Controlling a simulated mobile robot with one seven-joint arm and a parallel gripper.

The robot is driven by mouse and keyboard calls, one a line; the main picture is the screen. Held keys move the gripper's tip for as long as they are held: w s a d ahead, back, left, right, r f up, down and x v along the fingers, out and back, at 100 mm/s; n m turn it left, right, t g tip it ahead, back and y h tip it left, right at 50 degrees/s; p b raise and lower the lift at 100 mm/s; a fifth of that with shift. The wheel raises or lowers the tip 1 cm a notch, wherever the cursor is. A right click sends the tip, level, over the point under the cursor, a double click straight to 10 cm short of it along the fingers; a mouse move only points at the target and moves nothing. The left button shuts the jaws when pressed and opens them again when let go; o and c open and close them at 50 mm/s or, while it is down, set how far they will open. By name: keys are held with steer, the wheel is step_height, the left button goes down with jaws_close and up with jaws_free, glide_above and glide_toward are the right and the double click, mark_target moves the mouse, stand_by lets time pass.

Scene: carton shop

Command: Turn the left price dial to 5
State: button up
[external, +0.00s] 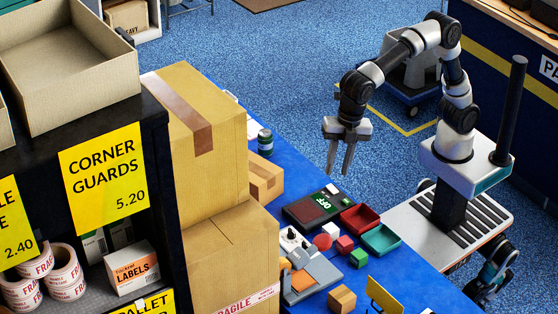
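My gripper (340,168) hangs over the blue table (283,183), pointing down, with a gap between its two fingers and nothing visible between them. It is above and behind the small items on the table. A small white unit with dark round parts (292,240) stands beside the tall cartons; these parts may be dials, but they are too small to tell. No numbers can be read on them. A dark panel with a green "OFF" sign (321,203) lies farther back. I cannot tell which part is the left price dial.
A red tray (360,217) and a green tray (381,240) lie at the right table edge. Small coloured blocks, including a green one (358,258), and a grey device (312,277) crowd the front. Tall stacked cartons (232,255) wall off the left. A dark jar (265,142) stands behind.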

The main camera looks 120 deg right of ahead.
mark_target(306, 244)
steer(key=w+d+f+n+g+p, duration=0.1)
steer(key=w+f+n+g+p, duration=0.15)
steer(key=w+f+n, duration=0.4)
steer(key=shift+m+t+y, duration=0.3)
steer(key=shift+m+t, duration=0.15)
steer(key=shift+m, duration=0.2)
steer(key=w+f, duration=0.1)
steer(key=f, duration=0.5)
steer(key=w+f+b, duration=0.1)
steer(key=f, duration=0.5)
steer(key=f+b, duration=0.1)
steer(key=f, duration=0.5)
steer(key=shift+w+d+f, duration=0.15)
steer(key=shift+w+f, duration=0.1)
steer(key=shift+w, duration=0.15)
jaws_close()
